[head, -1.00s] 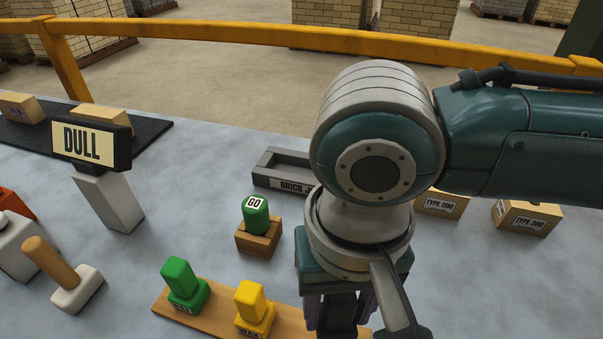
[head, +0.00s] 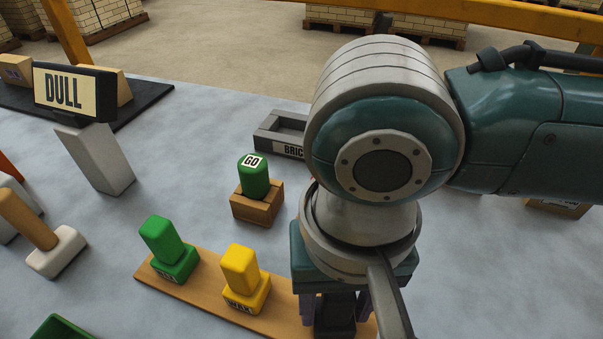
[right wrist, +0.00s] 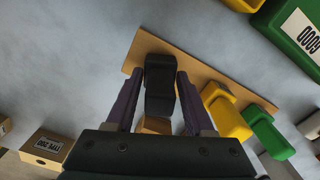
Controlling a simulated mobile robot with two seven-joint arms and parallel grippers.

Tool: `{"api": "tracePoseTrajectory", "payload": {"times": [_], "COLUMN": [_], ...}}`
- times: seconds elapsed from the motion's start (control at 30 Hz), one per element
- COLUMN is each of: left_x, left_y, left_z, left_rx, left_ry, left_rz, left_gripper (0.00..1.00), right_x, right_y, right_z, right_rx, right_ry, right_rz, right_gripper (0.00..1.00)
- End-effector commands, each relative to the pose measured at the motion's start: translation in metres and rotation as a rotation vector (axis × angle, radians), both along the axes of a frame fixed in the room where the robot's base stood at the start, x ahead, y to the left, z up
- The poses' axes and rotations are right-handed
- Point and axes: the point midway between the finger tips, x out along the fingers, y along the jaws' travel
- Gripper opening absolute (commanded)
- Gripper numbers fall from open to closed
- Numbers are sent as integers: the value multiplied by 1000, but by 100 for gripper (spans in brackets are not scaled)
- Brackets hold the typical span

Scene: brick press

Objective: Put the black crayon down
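The black crayon (right wrist: 158,95) stands on the wooden board (right wrist: 198,72) in the right wrist view. My right gripper (right wrist: 160,76) points down around it, a finger on each side. Narrow gaps seem to show between crayon and fingers, so the gripper looks open. In the head view my right gripper (head: 336,312) is over the board's right part, and my arm and fingers mostly hide the crayon. A green crayon (head: 160,240) and a yellow crayon (head: 240,268) stand on the board (head: 205,298) to its left. My left gripper is not in view.
A green GO button (head: 254,178) on a wooden block stands behind the board. A grey brick tray (head: 268,138) lies farther back, partly behind my arm. A DULL sign (head: 75,92) and a wooden-handled stamp (head: 55,250) are at the left. A green container edge (head: 60,328) is at the near left.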

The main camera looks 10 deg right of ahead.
Motion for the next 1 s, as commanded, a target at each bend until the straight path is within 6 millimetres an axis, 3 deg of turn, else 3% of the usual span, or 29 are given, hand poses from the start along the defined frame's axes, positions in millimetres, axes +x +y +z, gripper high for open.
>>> {"api": "tracePoseTrajectory", "payload": {"times": [0.03,0.23,0.57,1.0], "left_x": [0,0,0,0], "left_y": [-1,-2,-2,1], "left_z": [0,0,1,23], "left_rx": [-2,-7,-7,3], "left_ry": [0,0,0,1], "left_rz": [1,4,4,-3], "left_gripper": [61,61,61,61], "right_x": [0,0,0,1], "right_y": [0,0,0,1], "right_z": [0,0,7,97], "right_rx": [0,0,1,3], "right_ry": [0,0,-1,-2], "right_rz": [0,1,2,1], "right_gripper": [59,82,82,82]}}
